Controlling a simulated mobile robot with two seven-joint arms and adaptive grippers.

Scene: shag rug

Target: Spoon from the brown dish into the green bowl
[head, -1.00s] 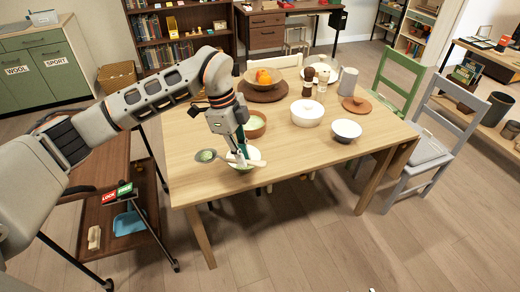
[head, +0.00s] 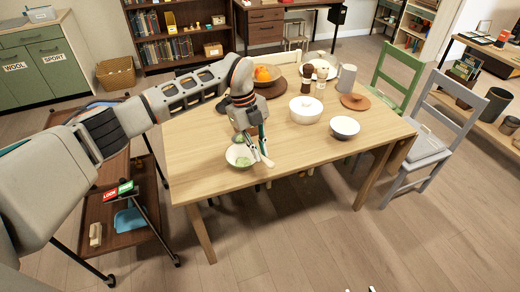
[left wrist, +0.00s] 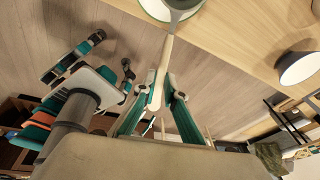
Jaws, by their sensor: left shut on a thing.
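My left gripper (head: 259,153) is shut on the pale handle of the spoon (left wrist: 158,78), near the table's front edge. The spoon's grey head reaches the top of the left wrist view, over the bowl there. The green bowl (head: 231,155) is pale with a greenish inside and stands on the table just left of the gripper. Green matter shows inside it; I cannot tell whether the spoon's head touches it. The bowl's rim also shows in the left wrist view (left wrist: 150,9). The brown dish is hidden behind my left gripper and wrist.
The table's front right is clear. A cart (head: 150,222) stands left, chairs right.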

